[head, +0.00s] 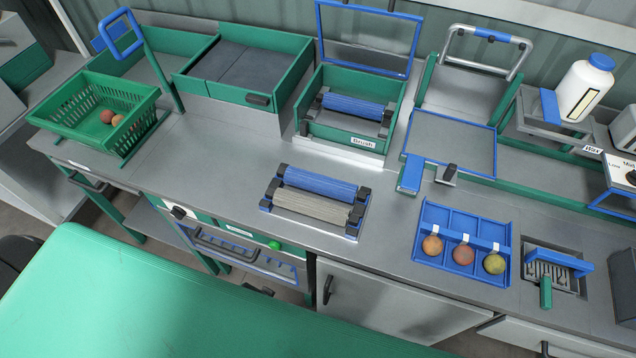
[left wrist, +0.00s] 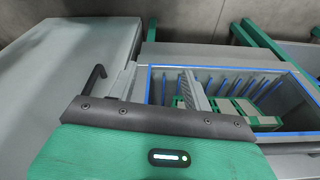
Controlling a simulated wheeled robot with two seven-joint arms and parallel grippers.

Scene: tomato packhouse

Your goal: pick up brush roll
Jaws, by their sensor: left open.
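A rack (head: 351,232) on the counter holds two rolls side by side between dark end blocks. The rear one is a blue brush roll (head: 320,185); the front one is a grey-beige brush roll (head: 311,207). Behind it stands an open green box labelled "Brush" (head: 345,136), with another blue roll (head: 352,105) lying across it and its framed lid raised.
A green basket (head: 95,100) with several fruits stands at the left. A blue tray (head: 430,245) with three fruits is right of the rack. The counter left of the rack is clear. The left wrist view shows a bin with blue dividers (left wrist: 290,105).

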